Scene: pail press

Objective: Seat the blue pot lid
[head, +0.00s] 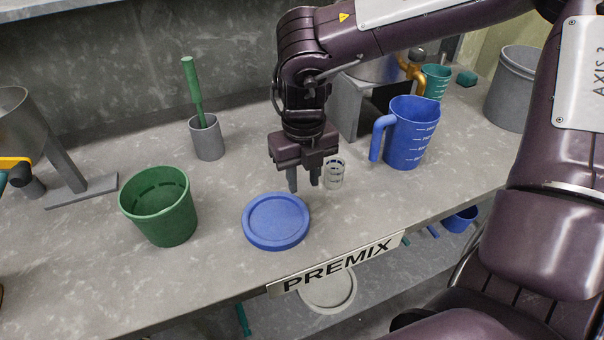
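The blue lid (275,222) lies flat on the grey bench near its front edge, with a raised rim around a recessed round middle. My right gripper (303,182) points down just behind the lid and a little to its right. Its two fingers are apart with nothing seen between them, and it looks clear of the lid. A green pail (160,208) stands open-topped to the left of the lid. I cannot make out a blue pot under or beside the lid. My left gripper is not in view.
A clear measuring cup (334,175) stands close to the right of my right gripper. A blue jug (410,135) is farther right. A grey cup (207,138) holding a green-handled tool is behind. A PREMIX sign (337,264) marks the bench's front edge.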

